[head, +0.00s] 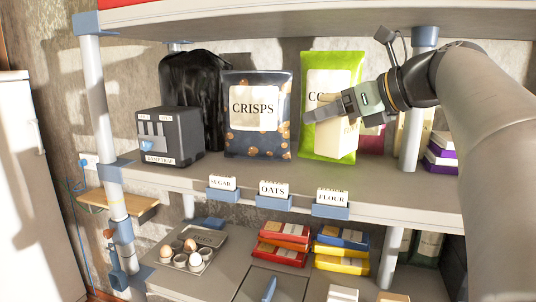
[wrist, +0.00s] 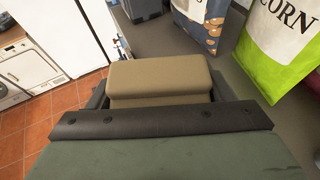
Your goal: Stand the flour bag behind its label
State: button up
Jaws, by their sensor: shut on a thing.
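In the wrist view, the bag's tan top (wrist: 160,73) shows between the jaws (wrist: 155,103). The bag is above the shelf (head: 390,188), in front of the green corn bag; I cannot tell whether its base touches the shelf. The FLOUR label (head: 332,197) is on the shelf's front edge, below the bag in the picture, right of the OATS label (head: 272,189) and SUGAR label (head: 222,184).
The green corn bag (head: 345,67) and CRISPS bag (head: 258,130) stand behind to the left, beside a black bag (head: 192,85) and grey mouse-trap box (head: 172,135). A shelf post (head: 411,140) is close on the right. The shelf behind the labels looks clear.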

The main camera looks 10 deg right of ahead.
jog(key=w+d+f, duration=0.1)
jog(key=w+f, duration=0.1)
jog(key=f, duration=0.1)
jog(key=w+d+f+p, duration=0.1)
jog(key=w+f, duration=0.1)
jog(key=f, duration=0.1)
jog(key=w+d+f, duration=0.1)
jog(key=w+f, duration=0.1)
jog(key=f, duration=0.1)
jog(key=shift+w+d+f, duration=0.15)
jog(key=shift+w+d, duration=0.2)
jog(key=shift+d, duration=0.05)
jog(key=shift+f, duration=0.45)
jog(key=shift+f, duration=0.2)
jog(key=o, duration=1.2)
jog(key=shift+o, duration=0.2)
